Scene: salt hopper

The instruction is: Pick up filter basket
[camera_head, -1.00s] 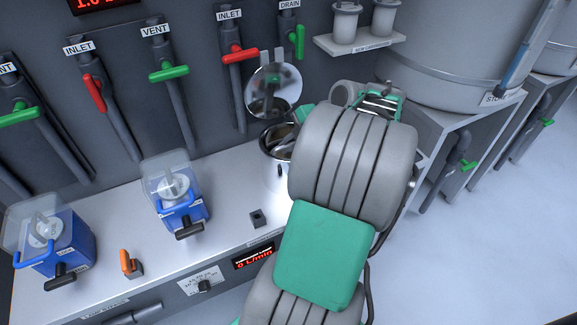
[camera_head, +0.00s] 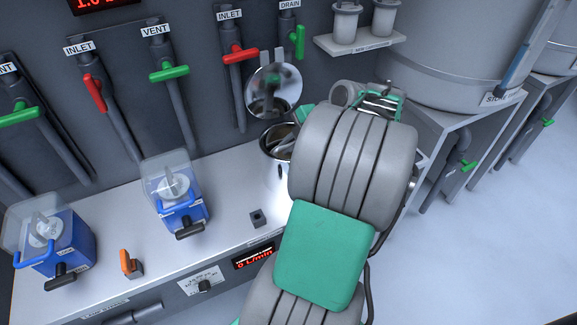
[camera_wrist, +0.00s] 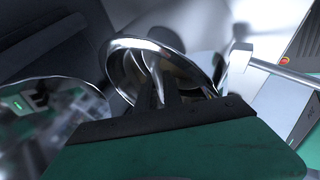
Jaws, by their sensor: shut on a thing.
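A round metal housing (camera_head: 272,160) stands on the bench with its shiny round lid (camera_head: 273,92) swung open behind it. In the wrist view my gripper (camera_wrist: 165,82) reaches its dark fingers into a shiny metal bowl-like opening. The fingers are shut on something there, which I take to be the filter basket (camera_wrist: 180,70). Its shape is hard to make out against the shiny rim, and I cannot tell whether it is raised from the housing. In the head view my arm hides most of the gripper and the right side of the housing.
Two blue boxes with clear covers, one nearer (camera_head: 178,196) and one at far left (camera_head: 48,240), stand on the bench. A shelf (camera_head: 360,42) holds two cartridges. Valve handles line the wall.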

